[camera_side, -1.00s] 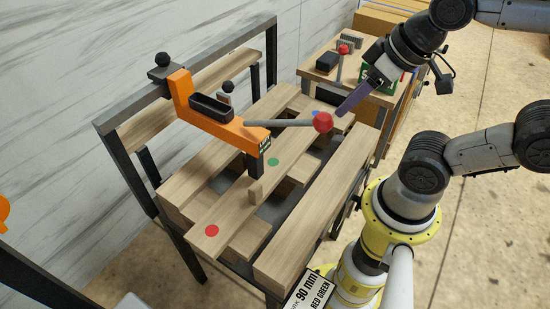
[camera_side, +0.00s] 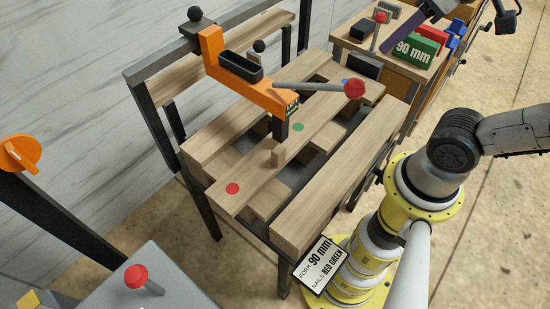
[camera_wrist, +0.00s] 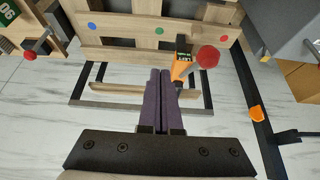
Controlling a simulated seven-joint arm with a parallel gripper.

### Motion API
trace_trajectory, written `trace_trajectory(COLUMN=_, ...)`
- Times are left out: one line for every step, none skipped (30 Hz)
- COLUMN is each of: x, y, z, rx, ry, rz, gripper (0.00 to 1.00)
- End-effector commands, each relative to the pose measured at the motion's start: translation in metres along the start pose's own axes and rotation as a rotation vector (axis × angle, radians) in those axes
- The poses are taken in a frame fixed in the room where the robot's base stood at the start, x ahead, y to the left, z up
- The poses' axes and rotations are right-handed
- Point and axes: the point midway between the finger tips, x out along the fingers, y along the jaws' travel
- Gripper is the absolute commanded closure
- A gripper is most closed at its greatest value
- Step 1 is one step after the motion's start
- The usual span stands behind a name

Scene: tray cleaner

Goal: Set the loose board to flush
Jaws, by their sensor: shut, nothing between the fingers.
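A wooden pallet (camera_side: 330,205) lies on a dark stand. Its middle board (camera_side: 255,180) carries red, green and blue dots; the same board shows in the wrist view (camera_wrist: 125,29). I cannot tell which board is loose. An orange arm (camera_side: 238,75) reaches over this board, its dark foot at or just above it near the green dot. Its grey lever ends in a red ball (camera_side: 354,89). A small wooden block (camera_side: 278,157) stands at the board's edge. My gripper (camera_side: 414,43) is at the upper right, its purple fingers together and empty; the wrist view shows them (camera_wrist: 165,72) closed.
A side table (camera_side: 395,52) at the back holds a green "90 mm" block (camera_side: 415,50), a red block, blue pieces and a red-knobbed post (camera_side: 380,18). A grey box (camera_side: 160,285) with a red knob stands front left.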

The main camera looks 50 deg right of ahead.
Motion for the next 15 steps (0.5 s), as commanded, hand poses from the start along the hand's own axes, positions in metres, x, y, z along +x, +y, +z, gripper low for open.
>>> trace_trajectory(x=0.004, y=-0.005, z=-0.005, rx=-0.011, ry=-0.038, rz=-0.002, gripper=1.0)
trace_trajectory(x=0.004, y=-0.006, z=-0.008, rx=-0.012, ry=-0.053, rz=0.0, gripper=1.0)
trace_trajectory(x=0.005, y=-0.009, z=-0.012, rx=-0.011, ry=-0.071, rz=0.003, gripper=1.0)
trace_trajectory(x=0.006, y=-0.011, z=-0.015, rx=-0.011, ry=-0.086, rz=0.008, gripper=1.0)
trace_trajectory(x=0.006, y=-0.014, z=-0.019, rx=-0.011, ry=-0.1, rz=0.012, gripper=1.0)
trace_trajectory(x=0.007, y=-0.017, z=-0.024, rx=-0.012, ry=-0.119, rz=0.021, gripper=1.0)
trace_trajectory(x=0.008, y=-0.021, z=-0.027, rx=-0.013, ry=-0.134, rz=0.027, gripper=1.0)
trace_trajectory(x=0.009, y=-0.024, z=-0.032, rx=-0.014, ry=-0.148, rz=0.036, gripper=1.0)
trace_trajectory(x=0.011, y=-0.03, z=-0.037, rx=-0.015, ry=-0.168, rz=0.049, gripper=1.0)
trace_trajectory(x=0.012, y=-0.035, z=-0.042, rx=-0.017, ry=-0.181, rz=0.061, gripper=1.0)
trace_trajectory(x=0.014, y=-0.04, z=-0.047, rx=-0.019, ry=-0.196, rz=0.075, gripper=1.0)
trace_trajectory(x=0.016, y=-0.049, z=-0.054, rx=-0.023, ry=-0.212, rz=0.097, gripper=1.0)
trace_trajectory(x=0.018, y=-0.057, z=-0.059, rx=-0.025, ry=-0.225, rz=0.117, gripper=1.0)
trace_trajectory(x=0.021, y=-0.065, z=-0.064, rx=-0.029, ry=-0.235, rz=0.137, gripper=1.0)
trace_trajectory(x=0.024, y=-0.078, z=-0.07, rx=-0.032, ry=-0.244, rz=0.169, gripper=1.0)
